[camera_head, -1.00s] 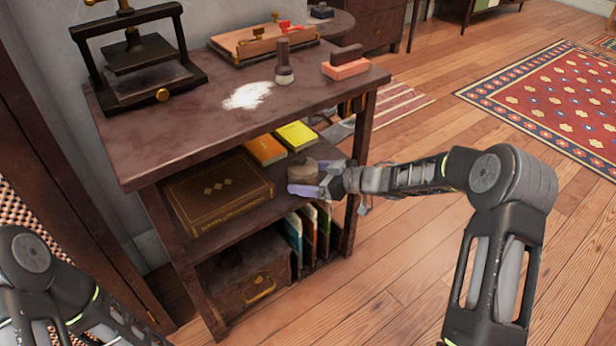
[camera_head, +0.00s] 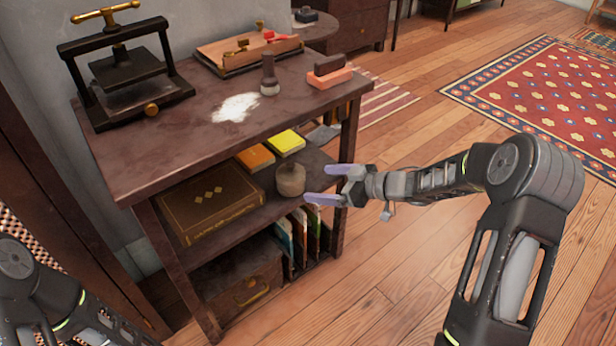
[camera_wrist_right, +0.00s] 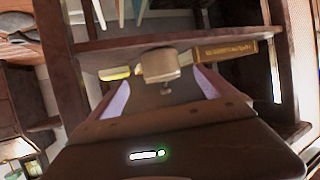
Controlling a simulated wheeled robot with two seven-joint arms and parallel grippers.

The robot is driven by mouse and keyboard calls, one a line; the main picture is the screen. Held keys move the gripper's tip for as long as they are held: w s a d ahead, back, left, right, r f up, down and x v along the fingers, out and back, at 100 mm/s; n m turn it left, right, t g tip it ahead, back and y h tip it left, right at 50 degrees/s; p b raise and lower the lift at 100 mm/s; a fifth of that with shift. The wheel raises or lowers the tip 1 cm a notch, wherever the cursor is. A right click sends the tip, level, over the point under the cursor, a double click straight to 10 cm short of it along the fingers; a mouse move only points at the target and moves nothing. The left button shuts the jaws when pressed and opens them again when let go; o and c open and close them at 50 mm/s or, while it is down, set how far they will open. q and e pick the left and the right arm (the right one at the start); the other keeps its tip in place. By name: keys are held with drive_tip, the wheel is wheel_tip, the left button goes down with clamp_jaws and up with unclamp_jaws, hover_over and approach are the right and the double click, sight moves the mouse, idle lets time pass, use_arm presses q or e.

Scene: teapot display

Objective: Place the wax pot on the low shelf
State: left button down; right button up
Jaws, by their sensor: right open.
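The wax pot (camera_head: 290,180), a small round brownish pot, stands upright on the low shelf (camera_head: 228,233) of the dark wooden stand, right of a large brown book. It also shows in the right wrist view (camera_wrist_right: 160,66), beyond the fingers. My right gripper (camera_head: 325,184) is open and empty, with its pale purple fingers apart from the pot, to its right at the shelf's open side. My left arm shows at the lower left, but its gripper is outside the frames.
The brown book (camera_head: 212,200), an orange book (camera_head: 255,157) and a yellow book (camera_head: 286,142) lie on the same shelf. The tabletop (camera_head: 180,150) above carries a press (camera_head: 130,75) and a brush-like tool (camera_head: 268,75).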

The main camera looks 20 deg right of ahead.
drive_tip(key=v, duration=0.2)
drive_tip(key=shift+s+d+r, duration=0.1)
drive_tip(key=shift+s+d, duration=0.15)
drive_tip(key=shift+s, duration=0.05)
